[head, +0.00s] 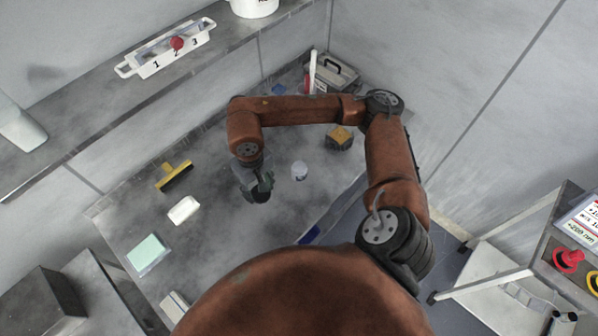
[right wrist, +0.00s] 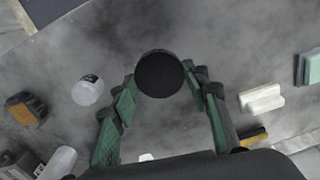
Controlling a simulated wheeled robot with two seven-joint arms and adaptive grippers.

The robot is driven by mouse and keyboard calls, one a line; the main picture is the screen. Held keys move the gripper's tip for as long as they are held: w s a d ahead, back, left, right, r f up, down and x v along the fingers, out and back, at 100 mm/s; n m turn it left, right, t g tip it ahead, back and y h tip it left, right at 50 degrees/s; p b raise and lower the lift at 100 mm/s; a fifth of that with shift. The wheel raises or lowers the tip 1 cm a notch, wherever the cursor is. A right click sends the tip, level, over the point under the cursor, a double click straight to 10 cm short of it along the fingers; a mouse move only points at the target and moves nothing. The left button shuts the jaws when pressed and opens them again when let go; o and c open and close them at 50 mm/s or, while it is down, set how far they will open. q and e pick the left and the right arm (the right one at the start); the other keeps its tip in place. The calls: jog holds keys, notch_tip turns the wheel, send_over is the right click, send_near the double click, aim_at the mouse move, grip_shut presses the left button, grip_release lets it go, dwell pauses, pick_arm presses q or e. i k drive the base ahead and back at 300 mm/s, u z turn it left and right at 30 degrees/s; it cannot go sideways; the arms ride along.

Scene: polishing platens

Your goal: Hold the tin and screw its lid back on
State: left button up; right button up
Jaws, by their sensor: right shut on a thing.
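My right gripper (head: 258,187) is low over the middle of the grey table in the head view. In the right wrist view its green fingers (right wrist: 160,82) are shut on a dark round thing (right wrist: 160,73), seen end-on as a plain black disc. I cannot tell whether this is the lid or the top of the tin. A small whitish round container (head: 299,170) with a dark label stands on the table to the right of the gripper. It also shows at the left in the right wrist view (right wrist: 88,90). My left gripper is not in view.
A yellow-handled tool (head: 174,176), a white block (head: 183,210) and a green pad (head: 148,252) lie left of the gripper. A yellow-and-dark block (head: 340,138) and a grey toolbox (head: 335,74) are farther back. A numbered tray (head: 148,66) is on the shelf.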

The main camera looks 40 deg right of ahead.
aim_at(299, 170)
jog(key=u, duration=1.35)
jog(key=k, duration=1.2)
jog(key=z, duration=1.8)
